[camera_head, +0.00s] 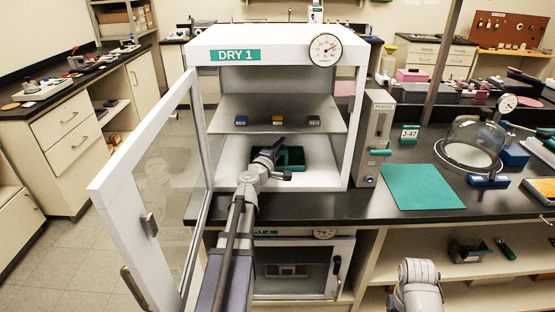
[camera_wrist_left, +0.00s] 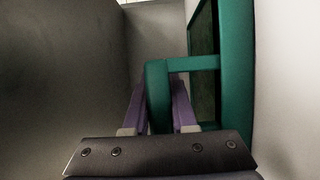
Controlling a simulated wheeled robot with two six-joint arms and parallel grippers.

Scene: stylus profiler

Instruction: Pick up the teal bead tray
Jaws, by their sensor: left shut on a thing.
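The teal bead tray (camera_head: 292,156) sits on the floor of the open dry cabinet labelled DRY 1, partly hidden behind my left wrist. In the left wrist view the teal tray (camera_wrist_left: 236,95) fills the right side, with its dark inside showing and a teal handle loop reaching toward me. My left gripper (camera_head: 272,150) reaches into the cabinet from the front. In the wrist view its purple fingers (camera_wrist_left: 160,95) are shut on the handle, one on each side. The right gripper is out of view; only part of my right arm shows at the bottom.
The cabinet (camera_head: 272,38) has its glass door (camera_head: 160,175) swung open to the left. A shelf (camera_head: 275,108) with several small boxes is above my gripper. Right of the cabinet stand a purge box (camera_head: 375,135), a teal mat (camera_head: 420,187) and a glass dome (camera_head: 474,145).

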